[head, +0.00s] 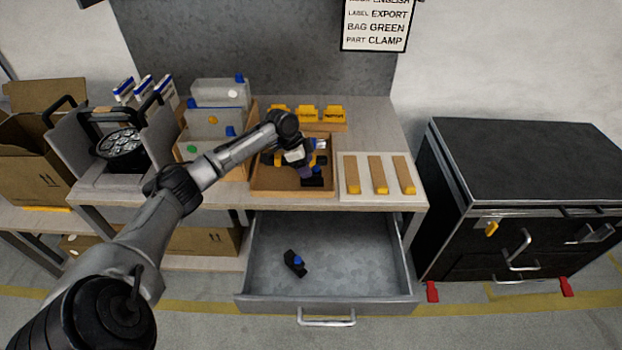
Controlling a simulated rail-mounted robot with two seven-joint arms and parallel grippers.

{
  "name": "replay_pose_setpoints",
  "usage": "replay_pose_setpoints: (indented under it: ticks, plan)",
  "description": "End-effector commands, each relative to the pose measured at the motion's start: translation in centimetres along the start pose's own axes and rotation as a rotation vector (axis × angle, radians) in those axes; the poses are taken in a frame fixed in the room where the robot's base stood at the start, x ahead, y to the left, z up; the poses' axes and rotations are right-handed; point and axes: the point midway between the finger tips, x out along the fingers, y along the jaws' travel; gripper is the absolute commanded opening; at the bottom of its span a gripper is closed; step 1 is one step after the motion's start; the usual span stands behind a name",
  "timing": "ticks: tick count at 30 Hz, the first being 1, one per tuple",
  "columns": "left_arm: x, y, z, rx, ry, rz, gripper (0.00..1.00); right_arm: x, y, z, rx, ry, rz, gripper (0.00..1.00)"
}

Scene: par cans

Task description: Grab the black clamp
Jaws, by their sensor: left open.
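A small black clamp with a blue part (294,263) lies on the floor of the open grey drawer (350,304), left of its middle. A second black piece with a blue part (314,180) is in the wooden tray (262,192) on the table. My left gripper (305,168) is over this tray, close to the second black piece. It is open; the arm partly hides its fingers, and I cannot tell whether it touches that piece. My right gripper is out of view.
A white board with several wooden strips (379,174) lies right of the tray. Yellow holders (307,114) stand behind it. Grey bins (213,122) and a case with a black lamp (120,148) stand left. A black cabinet (520,165) stands right.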

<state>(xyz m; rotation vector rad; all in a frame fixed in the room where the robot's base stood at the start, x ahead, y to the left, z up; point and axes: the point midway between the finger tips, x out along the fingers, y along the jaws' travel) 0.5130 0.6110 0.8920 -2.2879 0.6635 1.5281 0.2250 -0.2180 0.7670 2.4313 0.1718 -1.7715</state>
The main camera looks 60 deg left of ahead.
Motion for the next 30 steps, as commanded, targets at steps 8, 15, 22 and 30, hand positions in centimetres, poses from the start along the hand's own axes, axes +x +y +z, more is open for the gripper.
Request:
replay_pose_setpoints:
  ticks: [8,15,22,30]
  plan:
    - [3.5,0.2,0.2,0.000,0.001,0.001,0.62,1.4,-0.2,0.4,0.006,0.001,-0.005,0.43]
    - [4.9,0.2,0.2,0.000,0.000,0.000,0.62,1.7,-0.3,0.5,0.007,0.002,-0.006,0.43]
    - [4.9,0.2,0.2,0.000,0.000,0.000,0.53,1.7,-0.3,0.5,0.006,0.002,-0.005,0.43]
    - [4.9,0.2,0.2,0.000,-0.001,0.000,0.27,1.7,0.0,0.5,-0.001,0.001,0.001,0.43]
